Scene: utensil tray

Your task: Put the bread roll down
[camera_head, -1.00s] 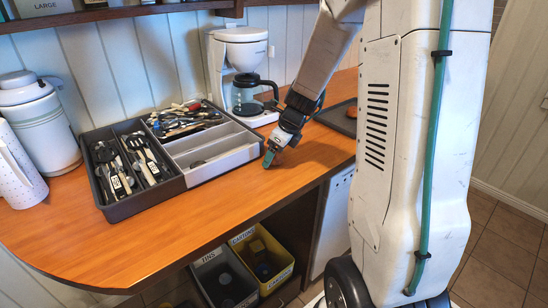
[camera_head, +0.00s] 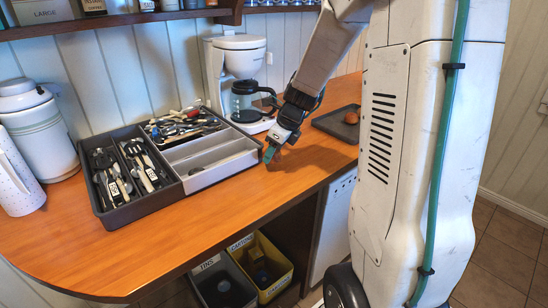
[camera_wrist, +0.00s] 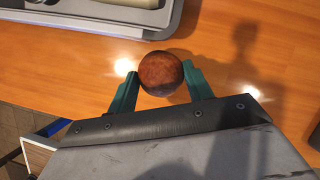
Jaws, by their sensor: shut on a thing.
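The bread roll (camera_wrist: 161,73) is round and brown. In the wrist view it sits between the green fingertips of my gripper (camera_wrist: 163,84), which is shut on it. In the head view my gripper (camera_head: 270,154) points down at the wooden counter (camera_head: 229,204), just right of the utensil tray (camera_head: 182,183). The roll is largely hidden there by the gripper. I cannot tell whether its underside touches the counter.
A dark tray (camera_head: 329,124) with a round reddish-brown thing (camera_head: 351,117) stands at the right, partly behind my body. A coffee maker (camera_head: 220,62) stands behind. The counter's front is clear. Bins (camera_head: 270,266) stand below its edge.

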